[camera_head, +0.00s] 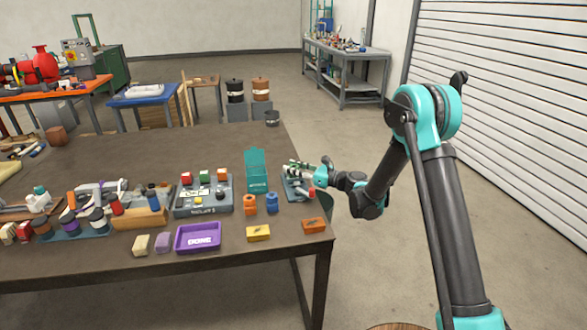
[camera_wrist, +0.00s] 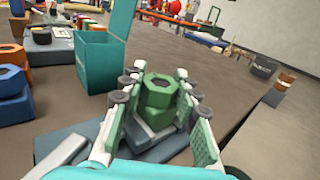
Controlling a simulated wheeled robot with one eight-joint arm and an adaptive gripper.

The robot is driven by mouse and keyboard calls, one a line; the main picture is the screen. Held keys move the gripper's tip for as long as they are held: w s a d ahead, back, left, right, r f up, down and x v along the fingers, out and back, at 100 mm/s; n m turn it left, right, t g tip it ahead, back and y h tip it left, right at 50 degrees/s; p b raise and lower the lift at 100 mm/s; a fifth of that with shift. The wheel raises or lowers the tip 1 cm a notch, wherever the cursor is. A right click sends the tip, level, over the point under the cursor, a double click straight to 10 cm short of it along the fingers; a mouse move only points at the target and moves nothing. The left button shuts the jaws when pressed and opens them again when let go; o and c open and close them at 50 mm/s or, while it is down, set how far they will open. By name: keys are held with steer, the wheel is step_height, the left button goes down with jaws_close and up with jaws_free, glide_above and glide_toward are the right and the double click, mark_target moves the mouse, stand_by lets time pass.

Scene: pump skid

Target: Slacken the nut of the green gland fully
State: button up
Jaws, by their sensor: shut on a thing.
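In the head view my gripper (camera_head: 300,166) is at the right end of the table, beside the teal open box. There the fingers hide most of the gland, and I cannot make out the nut.
A teal box (camera_head: 257,178) with a raised lid stands just left of my gripper. Orange (camera_head: 250,204) and blue (camera_head: 271,203) fittings stand in front of it. A grey switch panel (camera_head: 203,197) and purple tray (camera_head: 198,237) lie further left. The table's right edge is close.

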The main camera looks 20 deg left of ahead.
steer(key=shift+w+n+g, duration=0.1)
steer(key=shift+n+g, duration=0.2)
steer(key=shift+g, duration=0.2)
steer(key=n+g, duration=0.2)
steer(key=g, duration=0.1)
steer(key=n+g, duration=0.2)
steer(key=g, duration=0.2)
steer(key=shift+n+h, duration=0.3)
steer(key=n+g+h, duration=0.2)
steer(key=g, duration=0.1)
steer(key=n+g+h, duration=0.2)
steer(key=n+g, duration=0.1)
steer(key=g, duration=0.1)
steer(key=shift+n+g+h, duration=0.3)
steer(key=shift+n+g, duration=0.1)
steer(key=o, duration=1.2)
steer(key=shift+d, duration=0.1)
steer(key=shift+v, duration=3.55)
